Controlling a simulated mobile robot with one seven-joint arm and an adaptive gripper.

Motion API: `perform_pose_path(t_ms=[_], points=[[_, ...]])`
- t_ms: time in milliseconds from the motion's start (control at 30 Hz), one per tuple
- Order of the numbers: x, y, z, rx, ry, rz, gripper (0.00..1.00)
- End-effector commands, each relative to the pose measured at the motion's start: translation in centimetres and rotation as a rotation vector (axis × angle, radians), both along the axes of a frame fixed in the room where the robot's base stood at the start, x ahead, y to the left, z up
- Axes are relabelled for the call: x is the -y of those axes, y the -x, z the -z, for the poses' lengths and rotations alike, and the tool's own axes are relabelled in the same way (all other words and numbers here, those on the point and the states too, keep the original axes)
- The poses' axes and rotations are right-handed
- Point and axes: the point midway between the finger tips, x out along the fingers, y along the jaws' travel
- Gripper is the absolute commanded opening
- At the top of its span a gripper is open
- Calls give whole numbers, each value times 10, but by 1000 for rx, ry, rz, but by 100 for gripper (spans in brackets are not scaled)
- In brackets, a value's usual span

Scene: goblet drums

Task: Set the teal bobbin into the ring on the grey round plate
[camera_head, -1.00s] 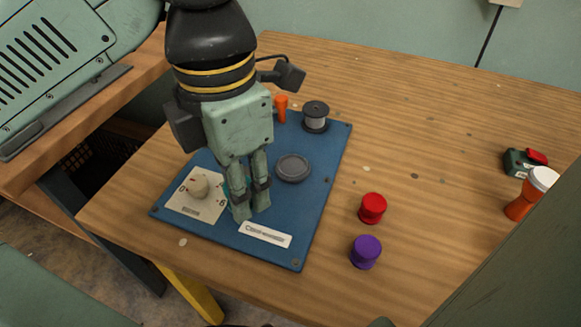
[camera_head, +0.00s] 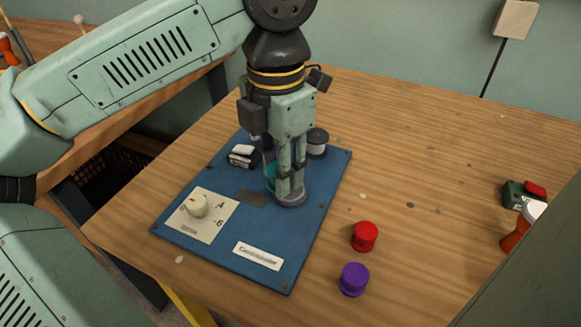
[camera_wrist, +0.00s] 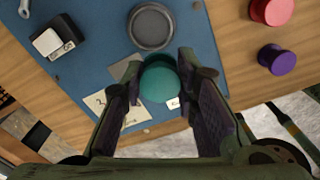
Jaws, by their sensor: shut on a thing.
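The teal bobbin (camera_wrist: 159,84) is between the two fingers of my gripper (camera_wrist: 159,76), which is shut on it. In the head view only a teal sliver (camera_head: 270,174) shows to the left of the fingers. The grey round plate (camera_wrist: 152,27) with its raised ring lies on the blue board, just beyond the bobbin in the wrist view. The bobbin's height above the board cannot be told exactly.
The table's right middle is mostly clear.

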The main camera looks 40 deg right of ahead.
Motion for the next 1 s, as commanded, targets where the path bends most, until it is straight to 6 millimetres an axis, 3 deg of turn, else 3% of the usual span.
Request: perform_pose_path(t_ms=[100, 333, 567, 1000], points=[[16, -7, 0, -1, 1, 1, 13], [31, -13, 3, 0, 0, 1, 13], [29, -13, 37, -2, 0, 0, 13], [29, -13, 46, 1, 0, -1, 13]])
